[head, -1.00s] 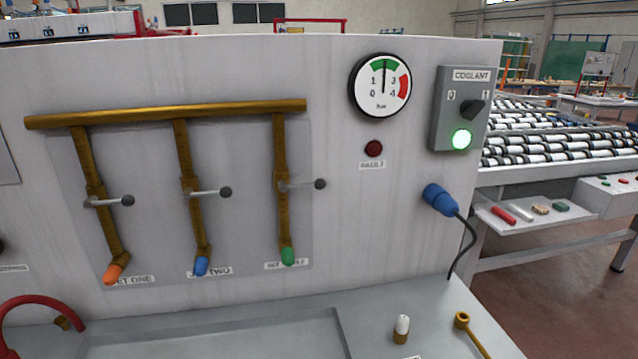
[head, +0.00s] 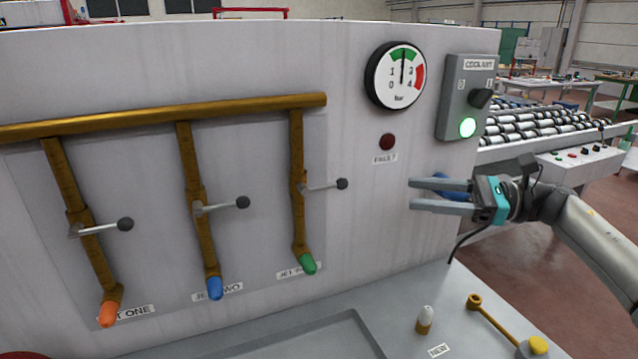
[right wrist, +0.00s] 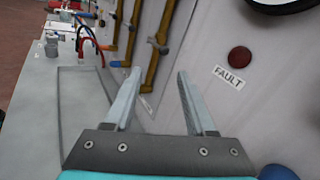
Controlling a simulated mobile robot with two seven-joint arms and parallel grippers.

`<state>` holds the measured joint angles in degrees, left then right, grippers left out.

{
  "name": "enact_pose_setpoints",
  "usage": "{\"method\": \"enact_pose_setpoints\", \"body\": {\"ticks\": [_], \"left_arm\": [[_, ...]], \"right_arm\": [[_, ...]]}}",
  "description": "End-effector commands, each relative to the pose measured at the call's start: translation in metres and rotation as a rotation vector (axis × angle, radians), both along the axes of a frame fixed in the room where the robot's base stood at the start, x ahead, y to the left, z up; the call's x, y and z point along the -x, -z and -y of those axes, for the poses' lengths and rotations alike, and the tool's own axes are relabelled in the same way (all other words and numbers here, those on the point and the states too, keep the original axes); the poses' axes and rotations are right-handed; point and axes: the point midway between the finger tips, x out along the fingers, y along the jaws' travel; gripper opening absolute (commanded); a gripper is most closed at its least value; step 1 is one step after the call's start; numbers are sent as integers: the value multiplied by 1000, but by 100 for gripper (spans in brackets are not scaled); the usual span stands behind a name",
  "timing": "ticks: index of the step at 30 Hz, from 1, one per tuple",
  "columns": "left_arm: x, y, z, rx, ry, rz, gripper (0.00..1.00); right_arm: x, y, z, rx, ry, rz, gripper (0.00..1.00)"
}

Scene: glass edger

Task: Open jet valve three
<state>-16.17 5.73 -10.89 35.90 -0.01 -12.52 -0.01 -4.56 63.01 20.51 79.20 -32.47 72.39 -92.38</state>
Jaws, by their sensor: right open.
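Jet valve three is the rightmost brass branch pipe (head: 298,215) in the head view, with a green nozzle (head: 307,264) at its foot. Its lever, ending in a dark ball knob (head: 342,184), points sideways to the right, across the pipe. The levers of jet one (head: 125,224) and jet two (head: 243,203) also point sideways. My right gripper (head: 412,194) is open and empty, to the right of the knob and apart from it, in front of the panel. In the right wrist view its two fingers (right wrist: 158,75) point toward the pipes. My left gripper is not in view.
The pressure gauge (head: 396,75), red fault lamp (head: 387,142) and coolant switch box (head: 467,97) with a lit green lamp are on the panel. A blue plug (head: 453,187) sits partly behind my right gripper.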

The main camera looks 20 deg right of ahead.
Motion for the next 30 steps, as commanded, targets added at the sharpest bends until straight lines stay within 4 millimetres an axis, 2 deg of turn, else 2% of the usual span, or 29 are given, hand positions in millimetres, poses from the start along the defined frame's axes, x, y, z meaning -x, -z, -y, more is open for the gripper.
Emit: {"method": "enact_pose_setpoints", "body": {"ticks": [1,3,6,21,30], "left_arm": [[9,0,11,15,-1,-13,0],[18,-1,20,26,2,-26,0],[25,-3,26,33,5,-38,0],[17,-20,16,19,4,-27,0],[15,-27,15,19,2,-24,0]], "right_arm": [[-3,-1,-4,-1,-1,0,56],[-8,-1,-11,-1,-2,1,56],[-17,-2,-23,-3,-1,2,56],[-68,-2,-90,-7,1,1,56],[-88,-1,-115,-7,2,-1,56]]}}
